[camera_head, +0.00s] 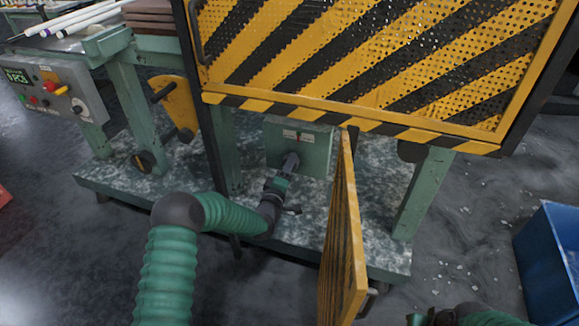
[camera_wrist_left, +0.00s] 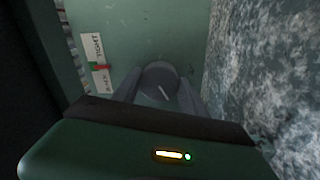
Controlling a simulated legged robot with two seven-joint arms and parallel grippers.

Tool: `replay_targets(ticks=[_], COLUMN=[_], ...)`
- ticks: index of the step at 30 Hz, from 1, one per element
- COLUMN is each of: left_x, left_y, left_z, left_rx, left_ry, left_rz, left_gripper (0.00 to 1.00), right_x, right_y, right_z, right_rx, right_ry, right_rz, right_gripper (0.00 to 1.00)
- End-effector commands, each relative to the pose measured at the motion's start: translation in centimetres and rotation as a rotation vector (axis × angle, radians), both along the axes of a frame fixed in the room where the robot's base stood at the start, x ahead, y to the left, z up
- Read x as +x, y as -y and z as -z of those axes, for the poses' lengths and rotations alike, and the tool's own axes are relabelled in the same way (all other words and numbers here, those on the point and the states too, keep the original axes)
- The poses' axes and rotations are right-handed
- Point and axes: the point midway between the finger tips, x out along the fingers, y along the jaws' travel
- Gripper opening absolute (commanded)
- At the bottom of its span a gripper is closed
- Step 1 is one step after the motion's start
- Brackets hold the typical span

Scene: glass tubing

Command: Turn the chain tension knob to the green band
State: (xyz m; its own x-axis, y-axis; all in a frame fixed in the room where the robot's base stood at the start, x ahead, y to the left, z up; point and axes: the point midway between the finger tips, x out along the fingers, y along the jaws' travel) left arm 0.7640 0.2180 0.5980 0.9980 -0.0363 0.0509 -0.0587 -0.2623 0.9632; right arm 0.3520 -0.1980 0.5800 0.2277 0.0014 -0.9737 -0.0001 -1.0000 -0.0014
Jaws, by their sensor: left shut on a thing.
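The grey chain tension knob (camera_head: 291,160) is on the front of a green box (camera_head: 316,150) under the striped guard. In the left wrist view the knob (camera_wrist_left: 158,80) shows a pale line on its face, slanting. A white scale plate (camera_head: 298,136) sits above it; in the wrist view the plate (camera_wrist_left: 93,47) has lettering, a small green patch and a red mark beside it. My left gripper (camera_head: 288,170) is shut on the knob, a finger on each side. My right arm's end (camera_head: 445,316) shows only partly at the bottom edge; its fingers are unclear.
A narrow striped yellow door (camera_head: 343,245) stands open just right of my left gripper. The large striped guard (camera_head: 370,60) hangs above. A green leg (camera_head: 425,190) stands right, a control box (camera_head: 50,88) far left, and a blue bin (camera_head: 548,265) at right.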

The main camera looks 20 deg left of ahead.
Motion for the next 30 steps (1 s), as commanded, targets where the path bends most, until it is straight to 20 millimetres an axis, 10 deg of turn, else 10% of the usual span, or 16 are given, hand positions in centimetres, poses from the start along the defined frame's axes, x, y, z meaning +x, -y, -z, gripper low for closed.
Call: replay_targets(ticks=[12, 13, 17, 30], left_x=[-0.1, -0.1, -0.1, -1.5], left_y=[-0.4, -0.4, -0.3, -0.3], left_z=[0.4, 0.4, 0.3, 0.0], left_rx=[-0.005, -0.005, -0.005, -0.004], left_ry=[-0.007, -0.007, -0.006, -0.005], left_rz=[-0.008, -0.008, -0.005, -0.003], left_gripper=[0.1, 0.54, 0.71, 0.72], right_x=[0.0, 0.0, 0.0, 0.0], right_y=[0.0, 0.0, 0.0, 0.0], right_z=[0.0, 0.0, 0.0, -0.9], right_rx=[0.0, 0.0, 0.0, 0.0], right_ry=[0.0, 0.0, 0.0, 0.0], right_rz=[0.0, 0.0, 0.0, 0.0], right_gripper=[0.34, 0.34, 0.34, 0.34])
